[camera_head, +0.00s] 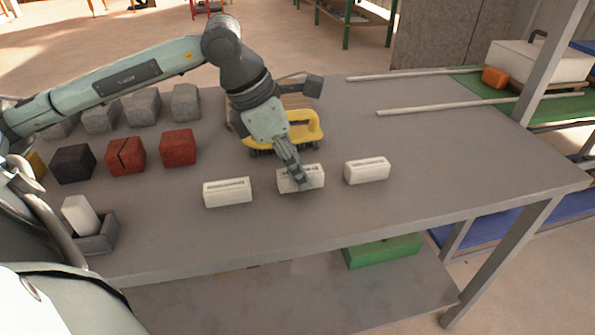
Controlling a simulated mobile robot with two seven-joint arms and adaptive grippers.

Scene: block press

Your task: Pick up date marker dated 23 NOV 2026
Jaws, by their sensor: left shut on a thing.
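Three white block-shaped markers lie in a row on the grey table: a left one (228,192), a middle one (312,182) and a right one (367,170). Dark lettering shows on their top faces but is too small to read, so I cannot tell which bears 23 NOV 2026. My left gripper (299,183) reaches down onto the middle marker and is shut on it. The fingers cover part of that marker. It appears at table height; I cannot tell whether it is lifted. My right gripper is not in view.
A yellow-handled brush (306,127) stands just behind my left gripper. Red blocks (178,147), a black block (73,163) and grey blocks (143,106) sit at the left. A grey holder (97,240) with a white block is at front left.

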